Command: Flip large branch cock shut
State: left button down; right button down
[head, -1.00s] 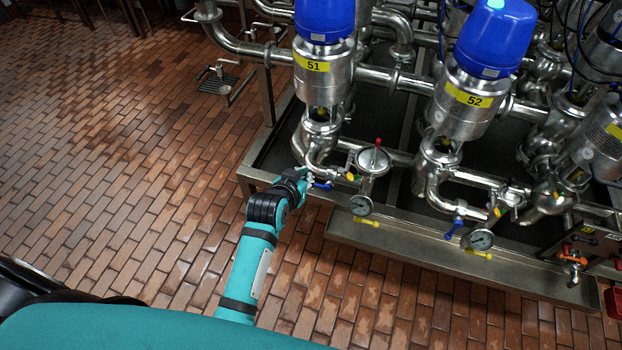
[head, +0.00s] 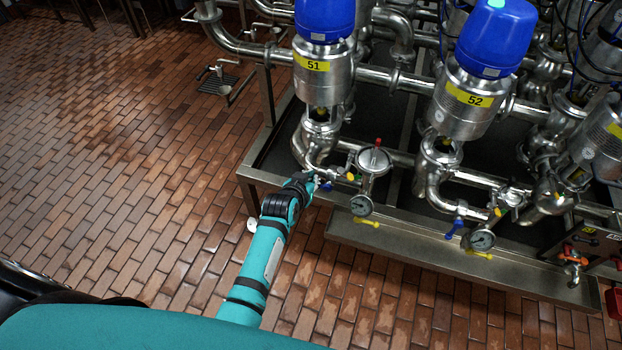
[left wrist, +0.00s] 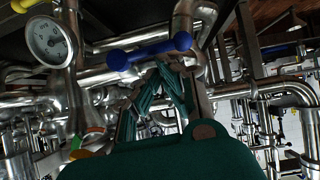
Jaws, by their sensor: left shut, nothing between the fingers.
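A blue lever handle (head: 327,186) shows below valve 51, beside the pressure gauge, partly hidden by my gripper. In the left wrist view the blue lever (left wrist: 150,51) lies across the picture, just beyond my fingertips. Which handle is the large branch cock is not labelled. My left gripper (head: 314,181) is at the pipework under valve 51, right at the blue lever. In the left wrist view its teal fingers (left wrist: 160,68) come together, shut and empty. I cannot tell whether they touch the lever. My right gripper is not in view.
A pressure gauge (head: 361,205) with a yellow handle (head: 367,222) sits right of my gripper. A red-handled cock (head: 378,142) stands above. Another blue lever (head: 455,228) is under valve 52. The steel frame edge (head: 262,178) runs close by; the brick floor (head: 130,190) is open at left.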

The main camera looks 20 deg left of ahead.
pick_arm(q)
jog(key=shift+a+f+n+h, duration=0.2)
jog(key=shift+f+n+h, duration=0.1)
jog(key=shift+h, duration=0.1)
